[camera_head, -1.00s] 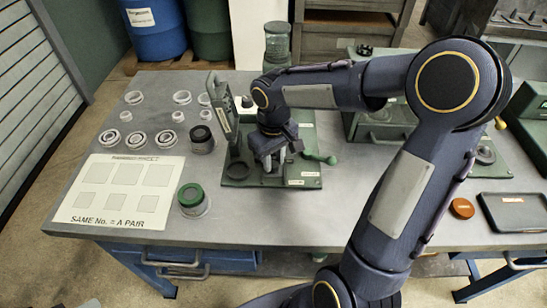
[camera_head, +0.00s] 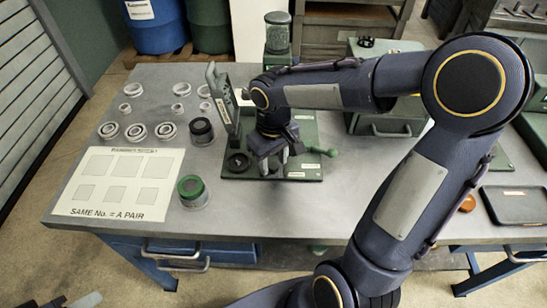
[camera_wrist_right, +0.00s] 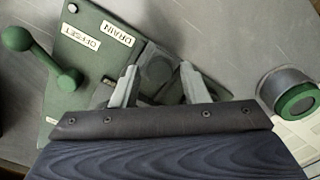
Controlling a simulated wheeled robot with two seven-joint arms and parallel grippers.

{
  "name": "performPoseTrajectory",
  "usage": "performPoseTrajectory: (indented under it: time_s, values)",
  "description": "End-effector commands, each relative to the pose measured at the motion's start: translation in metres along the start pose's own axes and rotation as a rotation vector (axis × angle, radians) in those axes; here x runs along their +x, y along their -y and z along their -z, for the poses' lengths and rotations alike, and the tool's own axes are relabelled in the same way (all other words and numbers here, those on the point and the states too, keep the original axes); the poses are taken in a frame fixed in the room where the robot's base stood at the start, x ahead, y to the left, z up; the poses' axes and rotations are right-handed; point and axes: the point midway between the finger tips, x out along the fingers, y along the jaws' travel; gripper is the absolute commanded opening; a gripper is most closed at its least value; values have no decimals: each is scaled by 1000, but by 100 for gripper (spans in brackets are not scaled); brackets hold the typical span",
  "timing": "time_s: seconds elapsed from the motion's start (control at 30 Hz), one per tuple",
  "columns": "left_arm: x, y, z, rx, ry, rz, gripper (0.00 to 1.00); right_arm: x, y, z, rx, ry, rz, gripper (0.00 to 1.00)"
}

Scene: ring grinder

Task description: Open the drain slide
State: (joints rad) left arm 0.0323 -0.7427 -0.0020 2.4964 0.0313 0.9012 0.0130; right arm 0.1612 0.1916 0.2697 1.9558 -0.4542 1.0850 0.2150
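The grinder's green base plate (camera_head: 230,172) stands mid-table in the head view, with small white labels near its front right corner. A grey block with a rounded top (camera_wrist_right: 157,68), probably the drain slide, sits at the plate's edge beside the DRAIN label. My right gripper (camera_wrist_right: 160,80) is open, one pale finger on each side of this block; contact cannot be told. It also shows over the plate in the head view (camera_head: 275,165). A dark and pale shape (camera_head: 72,301) at the bottom left is probably my left gripper, mostly cut off.
A green lever with a ball knob (camera_head: 331,152) sticks out at the plate's right. A green-capped jar (camera_head: 192,189) and a dark-capped jar (camera_head: 202,131) stand left of it. A white sheet (camera_head: 118,181) and several rings lie farther left. The table front centre is clear.

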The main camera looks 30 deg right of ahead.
Motion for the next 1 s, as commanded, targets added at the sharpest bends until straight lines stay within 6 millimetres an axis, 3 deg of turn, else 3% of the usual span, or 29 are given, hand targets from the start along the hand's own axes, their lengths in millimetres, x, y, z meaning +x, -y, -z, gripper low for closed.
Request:
performPoseTrajectory:
  time_s: [0.37, 0.8, 1.0]
  values:
    - [0, 0, 0, 0, 0, 0, 36, -4, 0, 1, 0, -2, -1, 48]
    - [-3, -2, 2, 0, 0, 0, 36, -69, 0, 1, 0, -4, 0, 48]
    - [-4, -2, 2, 0, 0, 0, 36, -78, 0, 0, 0, -1, 0, 48]
